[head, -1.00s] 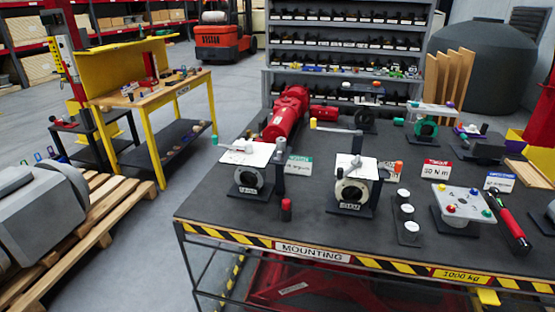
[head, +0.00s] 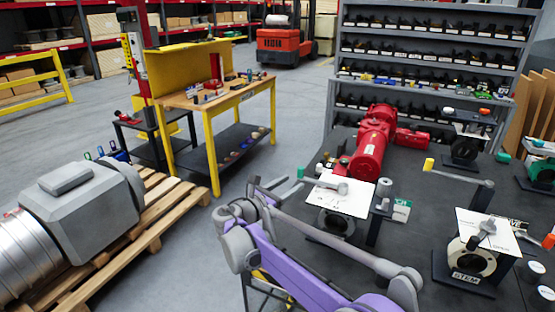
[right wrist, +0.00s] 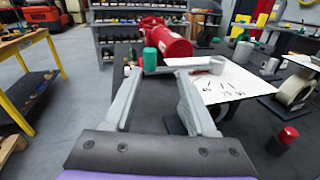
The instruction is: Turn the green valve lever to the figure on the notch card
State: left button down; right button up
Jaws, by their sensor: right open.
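The green-knobbed valve lever (head: 300,173) points left from its grey hub (head: 343,188) above a white plate (head: 335,201) on the nearest valve. The right wrist view shows its green knob (right wrist: 150,60) and the white plate with dark marks and figures (right wrist: 225,88). My right gripper (head: 277,187) is open and empty beside this valve. In the right wrist view its fingers (right wrist: 161,76) stand either side of the knob's line, with the knob beyond the tips. A green-topped card (head: 401,209) stands right of the valve; its text is unreadable. My left gripper is not in view.
A second valve with a white plate (head: 486,233) and a yellow-tipped lever (head: 430,164) stand to the right. A red actuator (head: 371,150) lies behind. A red-capped post (right wrist: 285,140) stands near the valve in the right wrist view.

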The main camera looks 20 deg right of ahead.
jog(key=w+p+x, duration=0.1)
jog(key=x, duration=1)
jog(key=shift+w+a+r+n, duration=0.3)
jog(key=shift+a+r, duration=0.15)
jog(key=shift+r, duration=0.05)
grip_shut()
dwell(0.8)
